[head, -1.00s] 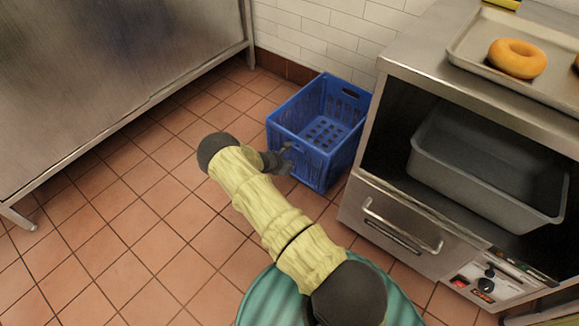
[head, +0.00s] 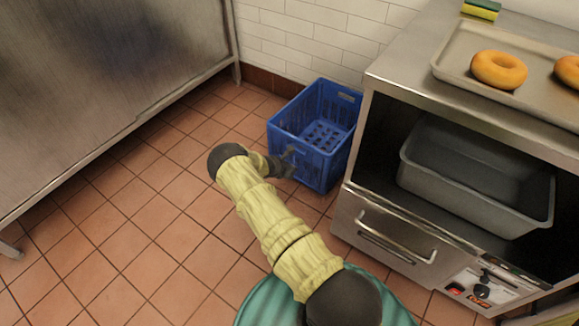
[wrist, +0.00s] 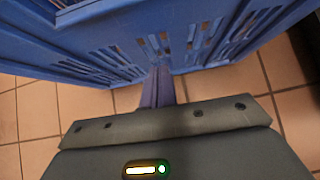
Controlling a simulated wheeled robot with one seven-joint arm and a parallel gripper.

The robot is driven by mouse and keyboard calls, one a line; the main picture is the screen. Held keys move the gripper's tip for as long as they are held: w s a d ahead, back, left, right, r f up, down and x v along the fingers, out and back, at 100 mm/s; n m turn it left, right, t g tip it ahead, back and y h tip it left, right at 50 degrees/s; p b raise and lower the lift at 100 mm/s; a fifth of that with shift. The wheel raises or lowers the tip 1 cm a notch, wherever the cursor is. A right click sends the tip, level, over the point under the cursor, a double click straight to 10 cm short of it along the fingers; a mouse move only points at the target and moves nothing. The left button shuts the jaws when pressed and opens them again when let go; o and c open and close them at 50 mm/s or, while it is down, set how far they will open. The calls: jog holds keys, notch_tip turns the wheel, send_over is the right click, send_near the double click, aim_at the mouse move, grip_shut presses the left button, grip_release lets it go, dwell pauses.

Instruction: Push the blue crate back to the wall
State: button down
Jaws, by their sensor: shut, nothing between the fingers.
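The blue crate (head: 315,168) is an open plastic basket with slotted walls. It stands upright on the tiled floor in the head view, left of the steel oven unit and near the white tiled wall (head: 300,45). My gripper (head: 288,160) is low at the crate's near left side, shut and empty, close against it; the exact contact is hard to see.
The oven unit (head: 385,215) stands close on the crate's right, with a grey bin (head: 470,190) inside and a tray of bagels (head: 455,60) on top. A large steel cabinet (head: 110,80) stands at left. Tiled floor (head: 140,200) between is clear.

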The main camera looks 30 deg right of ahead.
jog(key=a+f+p+v, duration=0.1)
jog(key=p+v, duration=0.6)
jog(key=v, duration=0.5)
jog(key=shift+s+a+f, duration=0.15)
jog(key=shift+s+a, duration=0.1)
jog(key=shift+a, duration=0.35)
jog(key=s+a+r+m+g+y+p, duration=0.1)
jog(key=s+a+r+m+y+p, duration=0.3)
jog(key=r, duration=0.9)
jog(key=s+a+r+m+p, duration=0.1)
jog(key=s+r+m+p, duration=0.1)
jog(key=s+r+m, duration=0.85)
jog(key=s+a+r+m+g+y+p, duration=0.15)
jog(key=r+m, duration=0.35)
jog(key=r, duration=1)
jog(key=s+a+r+m+t+y+p, duration=0.1)
jog(key=s+a+r+m+y+p, duration=0.3)
jog(key=s+r, duration=0.7)
notch_tip(320, 180, up, 37)
jog(key=h+p, duration=0.1)
jog(key=p, duration=3.6)
jog(key=shift+w+a, duration=0.25)
jog(key=shift+a, duration=0.05)
